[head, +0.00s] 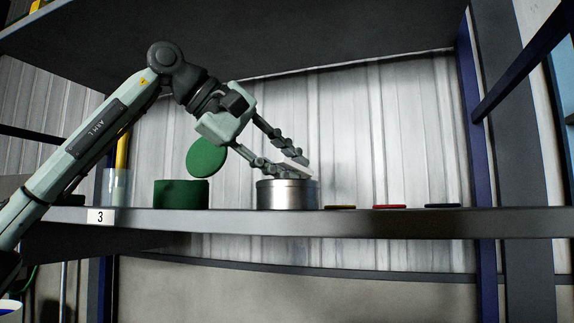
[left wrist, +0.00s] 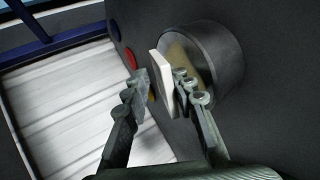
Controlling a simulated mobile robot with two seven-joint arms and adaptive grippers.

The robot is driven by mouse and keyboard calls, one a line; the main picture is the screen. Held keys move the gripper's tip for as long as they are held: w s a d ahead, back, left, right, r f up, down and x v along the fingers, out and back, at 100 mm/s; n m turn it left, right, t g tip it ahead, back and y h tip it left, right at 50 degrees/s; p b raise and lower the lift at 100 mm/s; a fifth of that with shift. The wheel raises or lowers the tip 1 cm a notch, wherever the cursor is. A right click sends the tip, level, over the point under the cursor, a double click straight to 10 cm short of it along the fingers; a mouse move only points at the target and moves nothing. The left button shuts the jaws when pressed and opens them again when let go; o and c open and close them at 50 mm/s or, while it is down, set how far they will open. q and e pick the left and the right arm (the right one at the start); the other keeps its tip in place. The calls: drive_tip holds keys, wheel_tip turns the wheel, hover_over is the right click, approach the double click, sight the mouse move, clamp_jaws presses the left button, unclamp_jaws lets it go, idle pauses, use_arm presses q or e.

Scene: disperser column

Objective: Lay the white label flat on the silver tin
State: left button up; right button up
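The silver tin (head: 286,195) stands upright on the shelf, just below my left gripper (head: 302,167). The white label (left wrist: 160,72) is a thin white plate between my left fingertips, over the tin's top. One finger lies between the label and the tin, close against the label. A narrow gap shows between the other finger and the label, so the gripper looks slightly open. In the head view the label (head: 307,171) is tilted and mostly hidden. My right gripper is not in view.
A green container (head: 181,194) with a green disc (head: 206,158) above it stands left of the tin. Yellow (head: 340,207), red (head: 389,206) and blue (head: 442,205) discs lie to the right. A clear glass (head: 116,187) stands near the number 3. Another shelf (head: 330,40) hangs above.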

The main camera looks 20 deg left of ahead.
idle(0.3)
use_arm(q)
drive_tip(key=v, duration=1.2)
idle(0.3)
